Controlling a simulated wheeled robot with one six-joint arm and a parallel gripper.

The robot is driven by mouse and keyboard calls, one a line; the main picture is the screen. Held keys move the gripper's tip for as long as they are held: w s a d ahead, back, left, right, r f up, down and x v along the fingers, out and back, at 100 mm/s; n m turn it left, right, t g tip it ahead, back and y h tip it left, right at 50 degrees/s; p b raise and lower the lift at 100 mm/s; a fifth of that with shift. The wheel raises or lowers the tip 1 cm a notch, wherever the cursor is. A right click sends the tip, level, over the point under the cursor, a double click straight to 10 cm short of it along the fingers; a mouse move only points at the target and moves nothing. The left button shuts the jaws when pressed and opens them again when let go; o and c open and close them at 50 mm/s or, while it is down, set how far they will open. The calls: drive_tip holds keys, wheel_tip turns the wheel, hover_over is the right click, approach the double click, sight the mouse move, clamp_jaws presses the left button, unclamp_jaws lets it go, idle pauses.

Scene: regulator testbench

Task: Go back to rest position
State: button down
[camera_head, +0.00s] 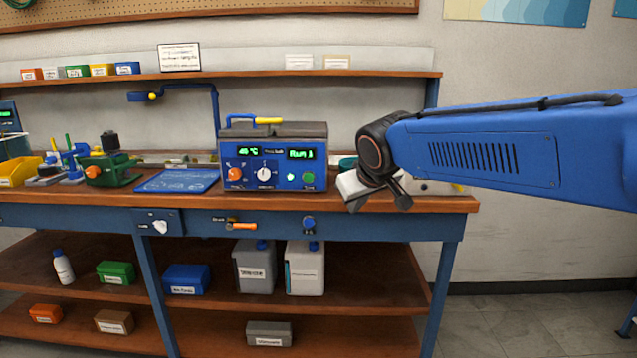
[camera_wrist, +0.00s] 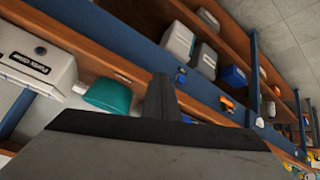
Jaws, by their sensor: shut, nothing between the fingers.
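My blue arm (camera_head: 520,150) reaches in from the right edge in the head view, roughly level, above the right end of the workbench. My dark gripper (camera_head: 379,200) hangs at its end over the bench's right part. It is shut and holds nothing. It partly hides a white box (camera_head: 346,185) and a teal container (camera_head: 348,163) behind it. In the wrist view, my gripper (camera_wrist: 160,88) shows dark in the middle, with the teal container (camera_wrist: 108,96) and the white labelled box (camera_wrist: 40,62) to its left.
The bench (camera_head: 450,203) carries a blue control unit (camera_head: 262,177) left of my gripper, a blue mat (camera_head: 178,181) and a green device (camera_head: 110,168). A shelf (camera_head: 400,74) runs above it. Lower shelves hold bins and canisters (camera_head: 305,268). The floor (camera_head: 520,320) at right looks clear.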

drive_tip(key=s+d+f+m+g+h, duration=0.1)
drive_tip(key=s+d+f, duration=0.2)
drive_tip(key=s+d, duration=0.4)
drive_tip(key=s+d+f+m+g, duration=0.15)
drive_tip(key=s+d+f, duration=0.25)
drive_tip(key=s+d, duration=0.4)
drive_tip(key=s+d+f+m, duration=0.1)
drive_tip(key=s+d+f, duration=0.1)
drive_tip(key=s+f, duration=0.3)
drive_tip(key=s+d+f+m, duration=0.2)
drive_tip(key=s+f, duration=0.3)
drive_tip(key=s, duration=0.6)
drive_tip(key=shift+s+d+g, duration=0.2)
drive_tip(key=shift+d+g, duration=0.25)
drive_tip(key=shift+d, duration=0.25)
idle(0.6)
